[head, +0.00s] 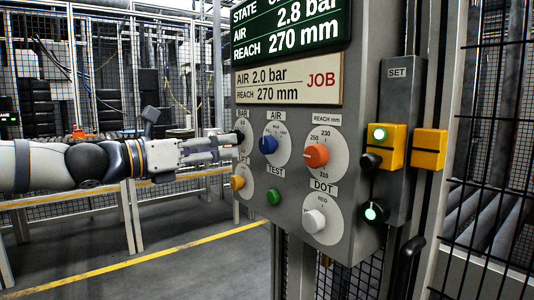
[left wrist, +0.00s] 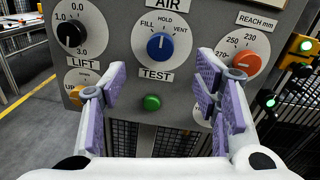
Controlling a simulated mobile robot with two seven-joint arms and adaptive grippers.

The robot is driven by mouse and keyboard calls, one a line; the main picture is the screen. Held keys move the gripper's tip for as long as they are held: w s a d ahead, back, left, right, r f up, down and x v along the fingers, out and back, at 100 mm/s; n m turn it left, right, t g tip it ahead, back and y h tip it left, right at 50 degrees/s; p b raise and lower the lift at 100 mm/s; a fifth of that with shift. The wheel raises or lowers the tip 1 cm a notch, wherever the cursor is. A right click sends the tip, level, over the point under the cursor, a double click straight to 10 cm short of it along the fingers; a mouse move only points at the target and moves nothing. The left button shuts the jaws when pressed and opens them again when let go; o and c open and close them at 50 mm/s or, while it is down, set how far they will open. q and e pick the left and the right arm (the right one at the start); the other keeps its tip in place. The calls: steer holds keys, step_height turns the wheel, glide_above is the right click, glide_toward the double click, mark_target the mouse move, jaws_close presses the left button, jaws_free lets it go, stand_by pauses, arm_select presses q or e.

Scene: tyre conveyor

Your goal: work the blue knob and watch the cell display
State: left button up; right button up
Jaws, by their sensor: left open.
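The blue knob (head: 268,145) sits on a white AIR dial with FILL, HOLD and VENT marks. In the left wrist view the blue knob (left wrist: 160,46) has its white mark pointing up toward HOLD. My left gripper (head: 238,146) is beside the panel, left of the knob in the head view. In the left wrist view its open fingers (left wrist: 160,72) stand apart either side of the knob, with nothing between them. Contact with the panel cannot be told. The green cell display (head: 290,32) reads AIR 2.8 bar and REACH 270 mm; its STATE line is cut off.
A JOB card (head: 290,78) reads AIR 2.0 bar, REACH 270 mm. An orange REACH knob (head: 316,155), a green TEST button (head: 273,197) and a white DOT knob (head: 314,221) are near.

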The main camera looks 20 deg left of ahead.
mark_target(263, 145)
arm_select(q)
steer(key=x, duration=0.3)
steer(key=b+x, duration=0.1)
steer(key=x, duration=0.2)
steer(key=f+x, duration=0.1)
steer(key=x, duration=0.2)
steer(key=shift+w+d, duration=0.2)
steer(key=shift+d, duration=0.05)
steer(key=shift+w+d+r, duration=0.1)
steer(key=shift+w+d, duration=0.2)
steer(key=shift+w, duration=0.15)
steer(key=c, duration=1.2)
arm_select(e)
steer(key=shift+s+f+g, duration=0.4)
steer(key=shift+s+f, duration=0.7)
steer(key=shift+f, duration=0.05)
